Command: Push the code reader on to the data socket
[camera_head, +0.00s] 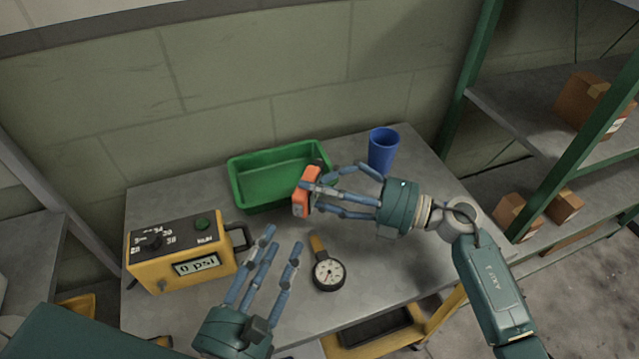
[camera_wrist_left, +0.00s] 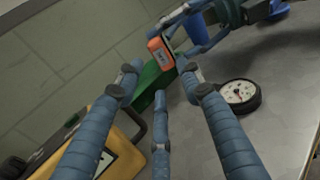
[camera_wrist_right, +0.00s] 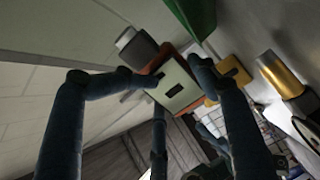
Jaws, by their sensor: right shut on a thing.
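The code reader is an orange block with a grey face (camera_head: 301,205), held above the table near the front right corner of the green tray. My right gripper (camera_head: 318,193) is shut on it. The left wrist view shows the reader's orange body (camera_wrist_left: 161,54). The right wrist view shows its pale face with a dark slot (camera_wrist_right: 176,86) between the fingers, and a grey and black plug-like part (camera_wrist_right: 136,46) beside it. I cannot make out the data socket in any view.
A yellow box reading 0 psi (camera_head: 165,272) stands at the table's left. The green tray (camera_head: 240,196) and blue cup (camera_head: 384,146) stand at the back. A round gauge (camera_head: 328,274) lies near the middle. Shelves with cartons (camera_head: 590,100) are at right. The table's front right is clear.

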